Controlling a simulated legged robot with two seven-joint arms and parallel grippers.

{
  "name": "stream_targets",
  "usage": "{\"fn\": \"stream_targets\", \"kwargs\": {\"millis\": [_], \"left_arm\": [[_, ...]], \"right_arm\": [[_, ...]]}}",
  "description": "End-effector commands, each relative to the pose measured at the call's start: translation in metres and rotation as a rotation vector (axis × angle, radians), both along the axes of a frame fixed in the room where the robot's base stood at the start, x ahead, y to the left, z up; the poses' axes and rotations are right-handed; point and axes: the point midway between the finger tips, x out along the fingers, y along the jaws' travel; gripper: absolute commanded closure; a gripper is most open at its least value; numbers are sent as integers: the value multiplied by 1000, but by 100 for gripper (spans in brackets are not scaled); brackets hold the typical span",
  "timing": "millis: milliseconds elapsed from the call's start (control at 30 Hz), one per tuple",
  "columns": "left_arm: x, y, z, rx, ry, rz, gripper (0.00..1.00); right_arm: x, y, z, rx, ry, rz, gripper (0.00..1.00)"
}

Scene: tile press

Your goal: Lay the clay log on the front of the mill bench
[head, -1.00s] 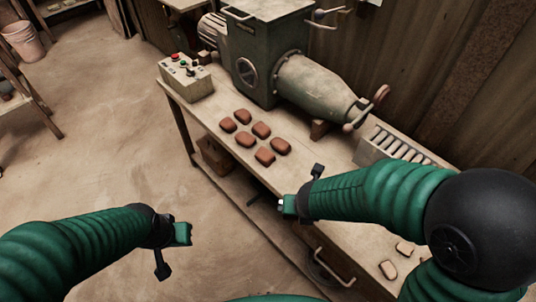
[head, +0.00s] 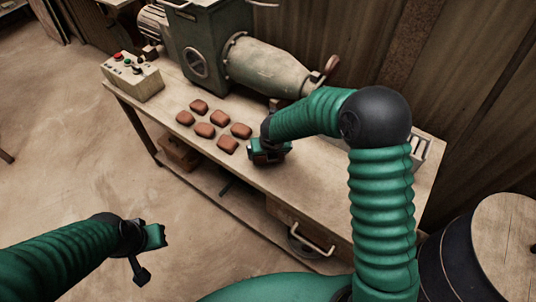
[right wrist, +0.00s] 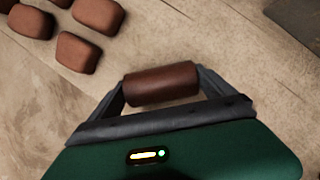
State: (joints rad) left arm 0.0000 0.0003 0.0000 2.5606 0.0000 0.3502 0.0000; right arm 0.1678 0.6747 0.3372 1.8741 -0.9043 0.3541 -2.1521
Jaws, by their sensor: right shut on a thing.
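The clay log (right wrist: 161,84) is a short reddish-brown roll. It lies crosswise between the two dark fingers of my right gripper (head: 268,158), which is shut on it. In the head view the log is hidden by the gripper. The gripper is over the front part of the mill bench (head: 325,200), just right of several brown clay blocks (head: 205,130). I cannot tell whether the log touches the bench top. My left gripper (head: 162,238) is off to the lower left, over the floor and away from the bench; its fingers are too small to read.
The green mill (head: 215,50) with its pale barrel (head: 265,68) stands along the back of the bench. A control box (head: 132,80) sits at the left end. A round wood-topped drum (head: 505,235) stands at the lower right. Bench top right of my gripper looks bare.

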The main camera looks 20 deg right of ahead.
Motion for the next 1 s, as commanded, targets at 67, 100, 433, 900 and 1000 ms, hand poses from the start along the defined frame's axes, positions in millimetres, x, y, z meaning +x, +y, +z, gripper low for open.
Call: {"fn": "stream_targets", "kwargs": {"millis": [67,100,433,900,1000], "left_arm": [[0,0,1,0,0,0,100],[0,0,1,0,-1,0,100],[0,0,1,0,-1,0,100],[1,0,31,0,-1,0,100],[1,0,40,0,-1,0,100]], "right_arm": [[1,0,1,1,-3,0,76],[1,0,1,1,-3,0,76],[0,0,-1,0,-1,-1,0],[-24,2,68,-1,-4,-2,0],[-33,3,90,1,-4,-3,0]]}}
